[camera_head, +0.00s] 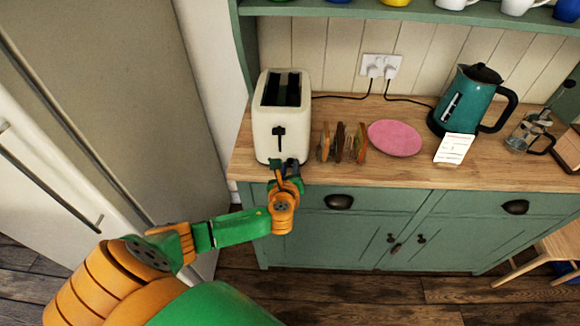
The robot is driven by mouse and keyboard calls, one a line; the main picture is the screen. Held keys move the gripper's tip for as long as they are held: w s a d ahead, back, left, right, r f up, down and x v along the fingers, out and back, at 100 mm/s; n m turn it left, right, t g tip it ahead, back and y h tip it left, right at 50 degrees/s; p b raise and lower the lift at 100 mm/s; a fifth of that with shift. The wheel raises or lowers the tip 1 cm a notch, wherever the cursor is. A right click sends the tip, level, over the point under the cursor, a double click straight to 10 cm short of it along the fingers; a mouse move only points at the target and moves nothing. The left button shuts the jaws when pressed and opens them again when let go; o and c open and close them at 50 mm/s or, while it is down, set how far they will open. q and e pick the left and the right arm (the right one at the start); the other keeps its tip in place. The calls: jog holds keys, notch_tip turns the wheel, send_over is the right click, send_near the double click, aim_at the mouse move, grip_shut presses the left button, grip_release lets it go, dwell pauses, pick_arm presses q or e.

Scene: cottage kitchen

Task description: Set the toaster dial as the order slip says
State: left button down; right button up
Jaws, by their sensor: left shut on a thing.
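The cream toaster (271,106) stands upright at the left end of the wooden counter, with two dark slots on top and a black lever (279,133) on its front. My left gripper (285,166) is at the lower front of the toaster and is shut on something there. The toaster dial is hidden behind the gripper, so its setting cannot be seen. The white order slip (454,148) stands on the counter in front of the kettle, and its writing is too small to read. My right gripper is not in view.
A toast rack (341,142) with slices stands just right of the toaster, beside a pink plate (395,138). A teal kettle (466,101) and a glass press (528,133) are further right. Cables run to the wall socket (381,67). Green cabinets (345,222) stand below the counter.

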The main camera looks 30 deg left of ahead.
pick_arm(q)
jog(key=shift+s+a+f+n+t+h, duration=0.15)
jog(key=shift+n+t+h, duration=0.3)
jog(key=shift+n, duration=0.45)
jog(key=shift+f+n+h+b, duration=0.1)
jog(key=shift+n+h+b, duration=0.25)
jog(key=shift+n+b, duration=0.3)
jog(key=n+t+b, duration=0.1)
jog(key=n+b, duration=0.1)
jog(key=b, duration=0.1)
jog(key=shift+a+f+n+t+h, duration=0.1)
jog(key=shift+a+n+t+h, duration=0.05)
jog(key=shift+n+t+h, duration=0.25)
jog(key=shift+n+t+b, duration=0.25)
jog(key=shift+n+b, duration=0.3)
jog(key=shift+b, duration=0.15)
jog(key=c, duration=0.7)
grip_release()
jog(key=shift+h, duration=0.3)
